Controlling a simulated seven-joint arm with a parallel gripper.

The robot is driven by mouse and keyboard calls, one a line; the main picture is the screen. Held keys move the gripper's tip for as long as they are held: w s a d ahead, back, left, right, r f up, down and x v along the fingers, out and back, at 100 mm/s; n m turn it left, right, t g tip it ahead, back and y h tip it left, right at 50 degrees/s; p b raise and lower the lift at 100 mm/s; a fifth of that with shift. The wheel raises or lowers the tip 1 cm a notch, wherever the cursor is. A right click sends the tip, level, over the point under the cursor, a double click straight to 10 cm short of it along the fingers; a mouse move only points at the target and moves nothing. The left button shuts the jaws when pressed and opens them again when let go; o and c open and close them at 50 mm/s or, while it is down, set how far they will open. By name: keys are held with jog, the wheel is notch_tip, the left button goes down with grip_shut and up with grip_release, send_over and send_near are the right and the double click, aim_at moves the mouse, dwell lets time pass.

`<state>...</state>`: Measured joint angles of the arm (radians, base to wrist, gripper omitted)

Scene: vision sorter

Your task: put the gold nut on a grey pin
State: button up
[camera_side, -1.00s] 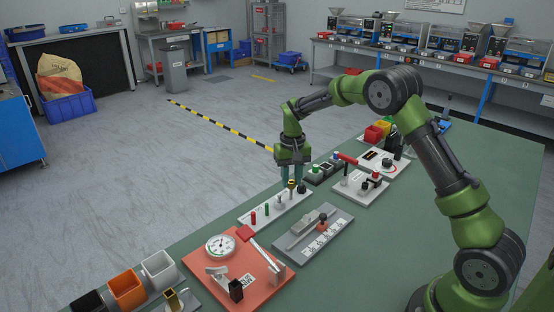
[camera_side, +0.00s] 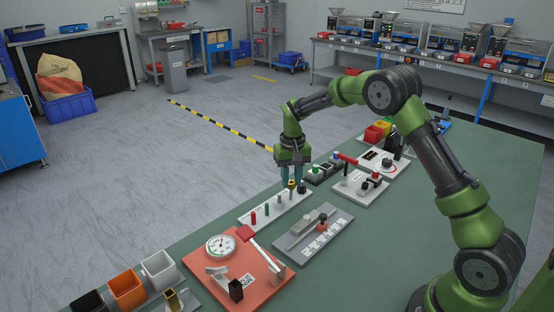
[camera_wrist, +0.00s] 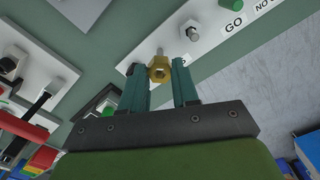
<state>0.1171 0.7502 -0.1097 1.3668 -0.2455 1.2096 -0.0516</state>
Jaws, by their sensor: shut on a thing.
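The gold nut (camera_wrist: 158,73) sits between the tips of my gripper (camera_wrist: 160,78), which is shut on it. In the side view my gripper (camera_side: 291,180) points down over the far end of a white strip (camera_side: 252,222), and the nut (camera_side: 291,185) shows as a small gold spot at its fingertips. One grey pin (camera_wrist: 189,31) stands on the strip beside the nut in the wrist view. Another grey tip (camera_wrist: 160,51) shows just beyond the nut. I cannot tell whether the nut touches that pin or is around it.
The strip also carries a red pin (camera_side: 253,218) and a green pin (camera_side: 267,209). A grey fixture (camera_side: 300,250) and an orange board with a dial (camera_side: 195,265) lie nearby. A black-topped unit (camera_side: 320,176) stands close to my gripper. Green table is free at right.

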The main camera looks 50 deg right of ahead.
jog(key=shift+f, duration=1.1)
dwell(1.1)
dwell(0.9)
jog(key=o, duration=1.4)
jog(key=shift+r, duration=4.05)
